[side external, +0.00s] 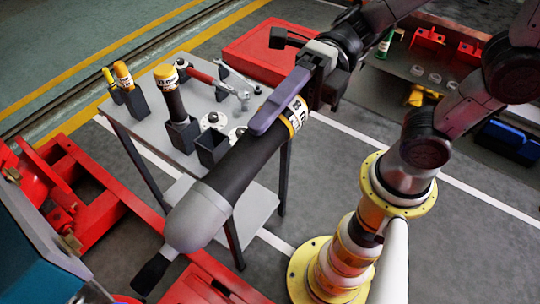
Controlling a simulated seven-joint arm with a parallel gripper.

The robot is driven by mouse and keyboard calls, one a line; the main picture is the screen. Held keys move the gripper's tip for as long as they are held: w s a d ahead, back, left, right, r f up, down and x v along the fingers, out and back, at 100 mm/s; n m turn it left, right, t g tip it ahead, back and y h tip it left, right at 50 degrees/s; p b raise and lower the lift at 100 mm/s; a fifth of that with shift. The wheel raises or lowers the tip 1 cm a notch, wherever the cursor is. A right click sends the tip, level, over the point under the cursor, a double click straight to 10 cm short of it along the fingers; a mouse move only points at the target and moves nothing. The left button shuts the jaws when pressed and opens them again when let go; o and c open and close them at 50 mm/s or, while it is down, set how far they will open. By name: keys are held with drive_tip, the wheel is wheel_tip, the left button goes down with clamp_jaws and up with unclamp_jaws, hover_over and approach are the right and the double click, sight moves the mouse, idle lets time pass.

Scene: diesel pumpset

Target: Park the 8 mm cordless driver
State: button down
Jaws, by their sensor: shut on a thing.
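The cordless driver (240,165) is a thick dark cylinder with a grey rounded nose and a black tip. It has a yellow-banded white label, only partly readable. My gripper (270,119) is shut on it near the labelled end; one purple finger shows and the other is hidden. The driver is tilted, nose down to the lower left, in front of the grey bench (160,133) from this view. An open black square holder (212,150) on the bench looks empty, just behind the driver. A similar yellow-capped tool (174,98) stands upright in another black holder (183,134).
Smaller yellow-topped tools (124,76) stand in holders at the bench's left. A red-handled tool (201,76) and round metal parts (213,121) lie on the bench. A red box (265,52) is behind; red machine frames (95,195) flank the left.

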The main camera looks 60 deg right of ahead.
sight(244, 133)
wheel_tip(244, 133, up, 2)
drive_tip(key=shift+r, duration=0.15)
drive_tip(key=shift+a+r+g, duration=0.1)
drive_tip(key=shift+r+g, duration=0.2)
drive_tip(key=shift+r, duration=0.05)
drive_tip(key=n+g+h, duration=0.1)
drive_tip(key=w+n+g+h, duration=0.1)
drive_tip(key=shift+a+n+g+h, duration=0.3)
drive_tip(key=shift+a+n+g, duration=0.1)
drive_tip(key=n+g+h, duration=0.1)
drive_tip(key=w+n+h, duration=0.1)
drive_tip(key=n+g+h, duration=0.1)
drive_tip(key=shift+w+d+f+g+h, duration=0.1)
drive_tip(key=shift+w+f+g+h, duration=0.2)
drive_tip(key=w+d+n+t+h, duration=0.3)
drive_tip(key=w+d+n+h, duration=0.25)
drive_tip(key=w, duration=0.55)
drive_tip(key=w+d+n+t+h, duration=0.3)
drive_tip(key=w+d+n+h, duration=0.3)
drive_tip(key=w, duration=0.6)
drive_tip(key=shift+n+y, duration=0.35)
drive_tip(key=shift+y, duration=0.2)
drive_tip(key=f, duration=0.4)
drive_tip(key=shift+s+d+f, duration=0.15)
drive_tip(key=shift+d+f, duration=0.1)
drive_tip(key=shift+f, duration=0.15)
drive_tip(key=shift+r, duration=0.1)
